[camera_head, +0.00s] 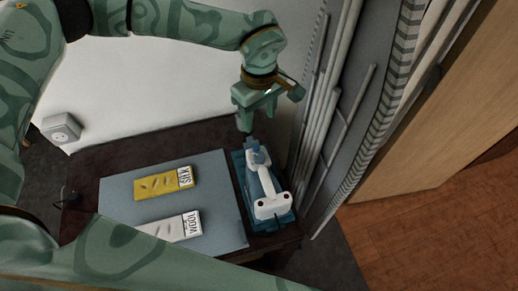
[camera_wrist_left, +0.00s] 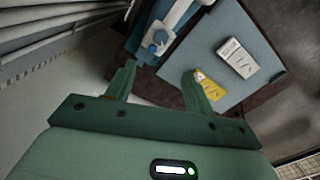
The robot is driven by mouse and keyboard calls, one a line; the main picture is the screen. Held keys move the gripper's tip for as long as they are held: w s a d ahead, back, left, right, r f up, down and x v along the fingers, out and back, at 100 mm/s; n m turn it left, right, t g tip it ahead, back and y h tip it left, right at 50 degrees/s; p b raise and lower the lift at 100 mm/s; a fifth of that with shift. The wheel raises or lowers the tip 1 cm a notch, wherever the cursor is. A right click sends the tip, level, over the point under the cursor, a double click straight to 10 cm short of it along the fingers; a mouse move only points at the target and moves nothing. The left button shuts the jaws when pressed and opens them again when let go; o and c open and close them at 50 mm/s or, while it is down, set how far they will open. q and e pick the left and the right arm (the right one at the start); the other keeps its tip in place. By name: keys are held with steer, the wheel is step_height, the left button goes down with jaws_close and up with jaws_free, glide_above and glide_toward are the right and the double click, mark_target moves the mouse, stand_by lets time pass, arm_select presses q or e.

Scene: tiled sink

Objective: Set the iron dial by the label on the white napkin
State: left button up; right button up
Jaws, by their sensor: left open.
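The iron (camera_head: 266,208), white and blue, lies on a blue rest at the right end of the table; it also shows in the left wrist view (camera_wrist_left: 178,15). A blue round part that looks like its dial (camera_head: 260,157) is at its far end and also shows in the left wrist view (camera_wrist_left: 157,42). The white napkin (camera_head: 164,229) has a label (camera_head: 192,223) reading WOOL. A yellow napkin (camera_head: 160,184) has a label (camera_head: 185,177) reading SILK. My left gripper (camera_head: 264,110) is open and empty, just beyond and above the iron's far end. My right gripper is not visible.
A grey-blue mat (camera_head: 215,215) lies under both napkins on the dark table (camera_head: 195,136). Grey pipes and a ribbed hose (camera_head: 385,95) stand close on the right of the iron. A wall socket (camera_head: 61,128) is at left. A wooden panel (camera_head: 440,110) is at far right.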

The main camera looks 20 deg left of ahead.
mark_target(259, 155)
arm_select(q)
step_height(259, 155, down, 16)
steer(key=shift+r+b, duration=0.2)
steer(key=shift+b, duration=0.8)
steer(key=c, duration=1)
